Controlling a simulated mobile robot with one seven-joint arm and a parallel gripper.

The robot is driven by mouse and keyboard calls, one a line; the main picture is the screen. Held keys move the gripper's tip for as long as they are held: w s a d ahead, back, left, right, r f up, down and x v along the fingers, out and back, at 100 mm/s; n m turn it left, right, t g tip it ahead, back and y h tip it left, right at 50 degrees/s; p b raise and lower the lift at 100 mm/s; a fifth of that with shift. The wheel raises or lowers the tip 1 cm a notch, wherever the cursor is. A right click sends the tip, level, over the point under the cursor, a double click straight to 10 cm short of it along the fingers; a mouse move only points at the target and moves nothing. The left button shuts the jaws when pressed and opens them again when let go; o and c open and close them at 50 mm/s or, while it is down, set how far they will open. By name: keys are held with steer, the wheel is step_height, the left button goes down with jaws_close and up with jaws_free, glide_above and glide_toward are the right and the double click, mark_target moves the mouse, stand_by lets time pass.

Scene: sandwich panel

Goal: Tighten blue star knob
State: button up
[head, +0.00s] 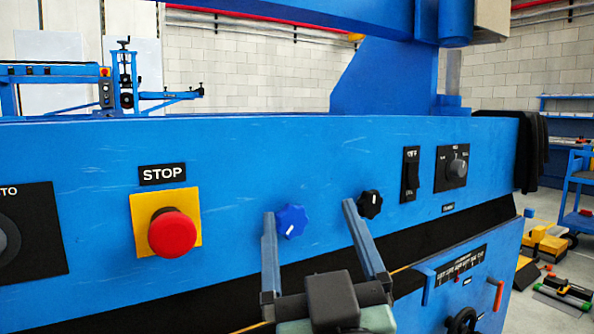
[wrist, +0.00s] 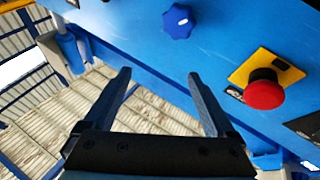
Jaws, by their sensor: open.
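The blue star knob (head: 291,221) sticks out of the blue panel, right of the red stop button. It has a small white mark on its face. It also shows in the wrist view (wrist: 178,21), at the top, beyond my fingertips. My gripper (head: 308,208) is open and empty, its two fingers spread wide. In the head view the knob appears between the fingers, closer to the left one. In the wrist view the fingers (wrist: 160,74) are apart from the knob and not around it.
A red stop button (head: 172,233) on a yellow plate (head: 138,213) is on the left. A black star knob (head: 370,204) sits close to the right finger. A black switch (head: 410,174) and a rotary dial (head: 457,168) are farther right. A dark recess (head: 470,235) runs below the panel.

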steer(key=w+d+f+n+g+y+p, duration=0.2)
steer(key=w+d+g+p, duration=0.15)
steer(key=p, duration=0.65)
steer(key=g+y+p, duration=0.3)
steer(key=y+p, duration=0.1)
steer(key=p, duration=1.5)
glide_toward(294, 225)
steer(key=shift+n, duration=0.4)
steer(key=p+x, duration=0.1)
steer(key=x, duration=0.8)
steer(key=shift+w+p, duration=0.1)
steer(key=shift+p, duration=0.3)
steer(key=c, duration=1.3)
steer(key=shift+c, duration=0.2)
